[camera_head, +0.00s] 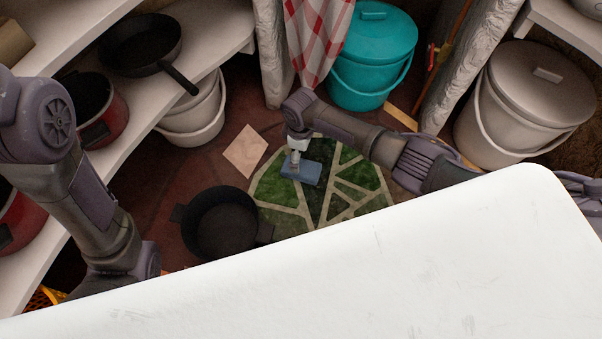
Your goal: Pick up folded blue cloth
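The folded blue cloth (304,174) is a small flat block shape over the green mosaic circle (272,187), near its upper middle. My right arm comes in from the right, and its gripper (295,166) points down at the cloth's left part. The fingertips are at or touching the cloth; they are too small to tell whether they are closed on it. I cannot tell whether the cloth rests on the mosaic or is slightly raised. My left arm comes in at the left and bends down; its gripper is hidden.
A black pot (222,222) stands left of the mosaic, below a tan tile (245,151). A teal lidded bucket (372,48) and a checkered cloth (318,35) are behind. White shelves at left hold a pan (141,43) and a red pot (111,128). A white surface (380,270) fills the foreground.

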